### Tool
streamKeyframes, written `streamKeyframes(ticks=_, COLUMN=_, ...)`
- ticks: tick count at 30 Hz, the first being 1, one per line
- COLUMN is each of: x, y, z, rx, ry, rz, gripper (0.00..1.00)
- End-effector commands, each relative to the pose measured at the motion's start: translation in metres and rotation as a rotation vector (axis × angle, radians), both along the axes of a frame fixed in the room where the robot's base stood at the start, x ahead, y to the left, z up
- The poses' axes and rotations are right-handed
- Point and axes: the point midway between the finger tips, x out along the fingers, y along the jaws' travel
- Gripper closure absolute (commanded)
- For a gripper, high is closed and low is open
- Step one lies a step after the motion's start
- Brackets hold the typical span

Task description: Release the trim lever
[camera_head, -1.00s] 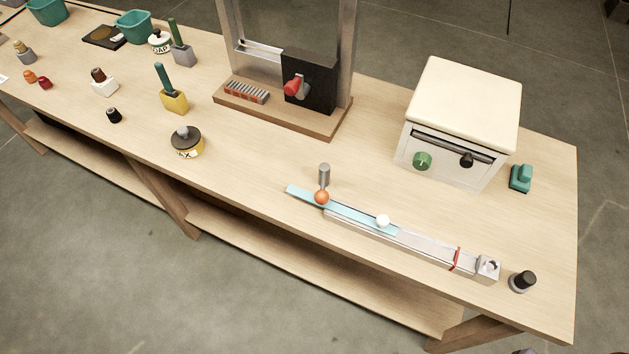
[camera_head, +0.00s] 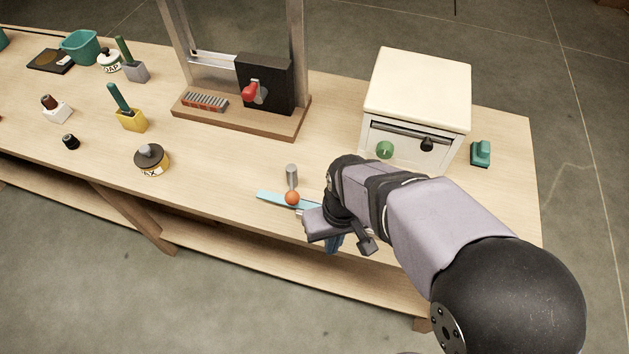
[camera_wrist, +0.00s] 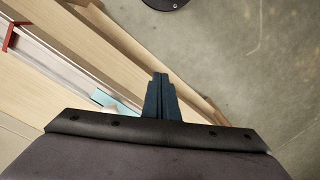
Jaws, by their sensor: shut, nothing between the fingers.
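A light-blue strip (camera_head: 270,196) lies on the table near its front edge. An orange ball (camera_head: 292,198) is on it, with a grey metal post (camera_head: 292,177) just behind. The strip also shows in the wrist view (camera_wrist: 103,96), beside a pale rail (camera_wrist: 62,62) with a red band (camera_wrist: 11,36). A red-handled lever (camera_head: 250,92) is on a black box (camera_head: 277,82) farther back. I cannot tell which is the trim lever. My gripper (camera_head: 334,244) is shut and empty, by the front edge. My arm hides most of the rail in the head view.
A cream oven-like box (camera_head: 417,85) stands behind my arm, with a teal object (camera_head: 481,154) to its right. A wooden base (camera_head: 245,116) carries the black box. The table between tin and strip is clear.

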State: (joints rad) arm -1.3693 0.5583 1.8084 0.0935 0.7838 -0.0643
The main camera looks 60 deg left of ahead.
Motion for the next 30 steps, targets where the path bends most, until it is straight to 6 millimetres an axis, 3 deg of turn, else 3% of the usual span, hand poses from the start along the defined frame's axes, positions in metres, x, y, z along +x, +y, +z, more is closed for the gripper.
streamKeyframes(ticks=3, x=-0.019, y=0.048, z=0.012, rx=0.068, ry=0.009, rz=0.088, gripper=1.0)
streamKeyframes(ticks=8, x=-0.024, y=0.104, z=0.042, rx=0.172, ry=0.016, rz=0.175, gripper=1.0)
streamKeyframes(ticks=15, x=-0.028, y=0.171, z=0.122, rx=0.362, ry=0.004, rz=0.365, gripper=1.0)
streamKeyframes(ticks=18, x=-0.034, y=0.178, z=0.142, rx=0.395, ry=0.003, rz=0.49, gripper=1.0)
streamKeyframes(ticks=24, x=-0.039, y=0.167, z=0.138, rx=0.372, ry=0.008, rz=0.664, gripper=1.0)
streamKeyframes(ticks=30, x=-0.039, y=0.166, z=0.137, rx=0.374, ry=-0.002, rz=0.728, gripper=1.0)
